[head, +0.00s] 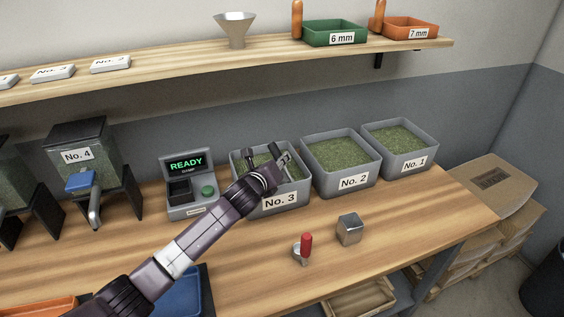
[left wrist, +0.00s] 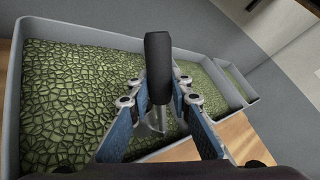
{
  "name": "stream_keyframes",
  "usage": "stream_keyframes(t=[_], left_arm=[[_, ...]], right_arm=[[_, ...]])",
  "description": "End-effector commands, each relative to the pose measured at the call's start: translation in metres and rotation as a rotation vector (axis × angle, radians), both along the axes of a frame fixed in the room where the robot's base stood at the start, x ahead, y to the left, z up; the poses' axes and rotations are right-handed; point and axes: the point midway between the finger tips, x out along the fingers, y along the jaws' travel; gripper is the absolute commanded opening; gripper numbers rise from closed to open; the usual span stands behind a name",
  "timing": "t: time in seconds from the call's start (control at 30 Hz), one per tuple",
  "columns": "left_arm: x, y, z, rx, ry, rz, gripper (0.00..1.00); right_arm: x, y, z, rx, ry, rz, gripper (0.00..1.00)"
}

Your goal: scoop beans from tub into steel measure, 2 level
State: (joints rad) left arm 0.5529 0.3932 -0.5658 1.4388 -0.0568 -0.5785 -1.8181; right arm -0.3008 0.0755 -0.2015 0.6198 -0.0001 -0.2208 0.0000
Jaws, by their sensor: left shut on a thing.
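My left gripper (head: 268,160) is over the grey tub No. 3 (head: 279,203), which holds green beans. In the left wrist view the gripper (left wrist: 157,97) is shut on the black handle of a scoop (left wrist: 157,65). The scoop's metallic end is low between the fingers, partly hidden; I cannot tell whether it touches the beans or holds any. The beans (left wrist: 75,95) fill much of that view. A small steel box-shaped vessel (head: 350,230), likely the measure, stands on the bench; its inside cannot be made out. My right gripper is not in view.
Tubs No. 2 (head: 352,182) and No. 1 (head: 413,165) stand right of No. 3. A scale reading READY (head: 187,165) stands left. A red-handled tool (head: 305,246) is near the steel vessel. A shelf (head: 190,65) runs above. The bench front right is clear.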

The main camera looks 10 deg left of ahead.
Motion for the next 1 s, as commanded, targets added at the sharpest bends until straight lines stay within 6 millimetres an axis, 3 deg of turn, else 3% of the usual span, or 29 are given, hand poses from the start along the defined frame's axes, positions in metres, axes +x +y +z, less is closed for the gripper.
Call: stream_keyframes(t=[0.2,0.43,0.67,1.0], left_arm=[[0.003,0.005,-0.017,0.001,-0.002,0.0,0.0],[0.012,0.024,-0.011,0.031,-0.017,0.002,0.0],[0.01,0.018,-0.009,0.227,-0.119,-0.002,0.0],[0.004,0.007,0.012,0.405,-0.21,0.0,0.0]], right_arm=[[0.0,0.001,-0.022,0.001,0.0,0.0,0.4],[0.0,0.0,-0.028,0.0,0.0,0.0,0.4],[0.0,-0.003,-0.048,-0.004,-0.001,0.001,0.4],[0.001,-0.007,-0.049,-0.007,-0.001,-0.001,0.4]])
